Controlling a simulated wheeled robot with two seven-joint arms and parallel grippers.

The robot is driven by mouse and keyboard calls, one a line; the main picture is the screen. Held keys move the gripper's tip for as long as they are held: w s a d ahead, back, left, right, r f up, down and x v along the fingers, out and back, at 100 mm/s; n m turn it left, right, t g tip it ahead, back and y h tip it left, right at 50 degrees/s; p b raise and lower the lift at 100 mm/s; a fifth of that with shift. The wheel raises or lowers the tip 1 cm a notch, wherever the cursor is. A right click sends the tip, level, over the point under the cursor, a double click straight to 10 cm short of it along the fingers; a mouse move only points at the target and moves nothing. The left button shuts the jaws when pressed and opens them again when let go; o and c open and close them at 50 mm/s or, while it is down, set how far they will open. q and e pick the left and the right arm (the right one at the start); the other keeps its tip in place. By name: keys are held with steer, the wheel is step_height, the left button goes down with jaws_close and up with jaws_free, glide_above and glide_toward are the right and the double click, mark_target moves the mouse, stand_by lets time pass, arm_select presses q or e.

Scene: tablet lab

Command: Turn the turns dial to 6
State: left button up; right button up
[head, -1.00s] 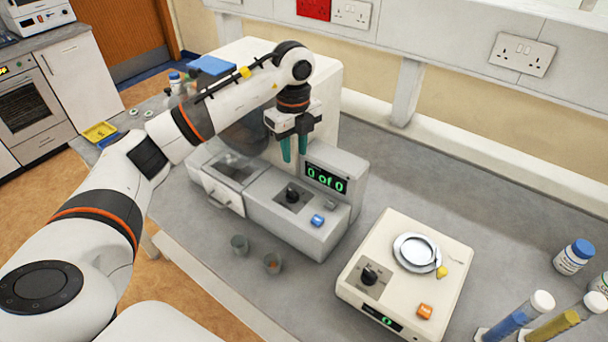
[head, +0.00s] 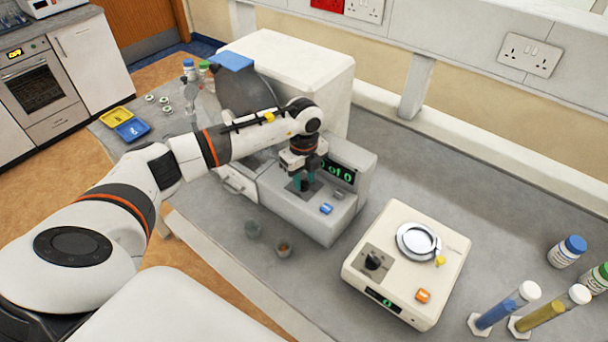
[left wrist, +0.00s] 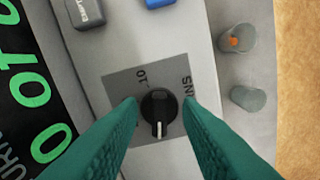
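The turns dial (left wrist: 158,108) is a black knob with a white pointer line on a dark square plate, with partly hidden lettering ending in "NS". The pointer faces the bottom of the left wrist view. The dial is on the grey machine (head: 310,213), whose panel (head: 338,171) shows green "0 of 0" digits, partly covered in the head view. My left gripper (head: 304,184) points down over the dial. Its teal fingers (left wrist: 160,101) are open, one on each side of the knob, with small gaps visible. In the head view the gripper hides most of the dial. My right gripper is not in view.
A blue button (head: 326,209) and a grey button (left wrist: 86,12) sit near the dial. Small cups (head: 284,248) stand in front of the machine. A cream device (head: 440,270) with another knob (head: 373,260) stands to the right. Tubes and bottles (head: 567,251) are at far right.

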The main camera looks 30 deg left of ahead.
arm_select(q)
steer(key=shift+c, duration=0.5)
jaws_close()
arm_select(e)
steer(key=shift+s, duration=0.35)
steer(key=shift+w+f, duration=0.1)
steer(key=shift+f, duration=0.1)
